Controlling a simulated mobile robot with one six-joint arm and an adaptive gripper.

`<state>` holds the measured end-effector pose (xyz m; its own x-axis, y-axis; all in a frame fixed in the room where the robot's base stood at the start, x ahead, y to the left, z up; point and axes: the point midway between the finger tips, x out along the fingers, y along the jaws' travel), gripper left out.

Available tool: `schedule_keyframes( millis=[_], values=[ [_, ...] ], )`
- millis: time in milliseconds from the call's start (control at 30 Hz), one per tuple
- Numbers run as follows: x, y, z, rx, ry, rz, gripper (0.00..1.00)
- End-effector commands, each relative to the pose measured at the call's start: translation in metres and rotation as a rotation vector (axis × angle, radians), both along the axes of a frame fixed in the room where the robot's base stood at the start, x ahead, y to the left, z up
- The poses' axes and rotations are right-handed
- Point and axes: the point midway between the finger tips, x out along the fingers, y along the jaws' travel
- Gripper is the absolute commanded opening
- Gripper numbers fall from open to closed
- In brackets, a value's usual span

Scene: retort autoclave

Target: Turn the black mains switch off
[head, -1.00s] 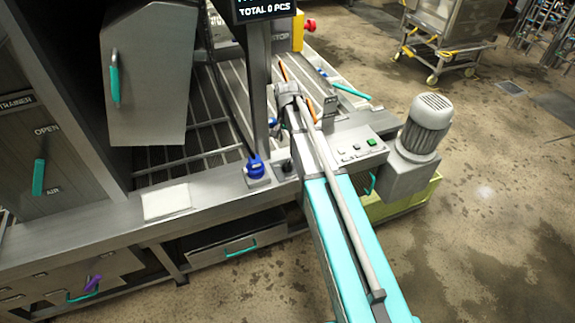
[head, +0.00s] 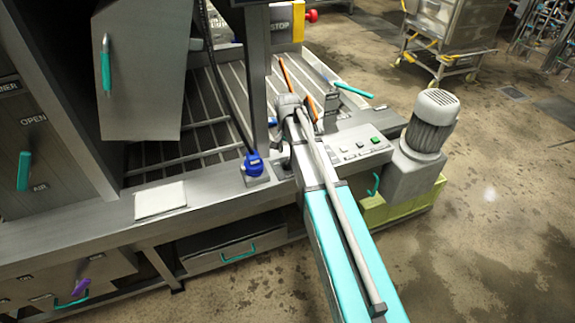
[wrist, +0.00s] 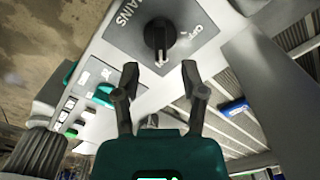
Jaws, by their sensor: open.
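The black mains switch (wrist: 158,38) is a round knob with a raised grip bar on a grey plate (wrist: 182,14) marked MAINS, at the top middle of the wrist view. An OFF mark shows to the right of the knob, and a small white mark shows below it. My gripper (wrist: 160,78) is open, with its two dark fingers apart and nothing between them. The fingertips lie just below the knob in the picture, one to each side, and I see no clear contact. In the head view my arm covers most of the switch area.
A blue knob (head: 253,163) sits on the bench edge left of my arm. A button panel (head: 362,147) with a green button and a grey motor (head: 433,120) stand to the right. A white pad (head: 160,201) lies on the bench. Open floor is at the right.

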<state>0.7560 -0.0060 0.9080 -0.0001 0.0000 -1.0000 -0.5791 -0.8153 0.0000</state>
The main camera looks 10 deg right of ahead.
Motion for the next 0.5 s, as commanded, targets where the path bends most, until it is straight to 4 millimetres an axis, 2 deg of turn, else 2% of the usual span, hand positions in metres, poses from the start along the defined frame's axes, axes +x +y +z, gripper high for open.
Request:
schedule_keyframes(
  millis=[33, 500],
  values=[
    [0.000, 0.000, -0.008, 0.000, 0.000, 0.000, 0.54],
    [0.000, 0.000, -0.042, 0.000, 0.000, 0.000, 0.54]
  ],
)
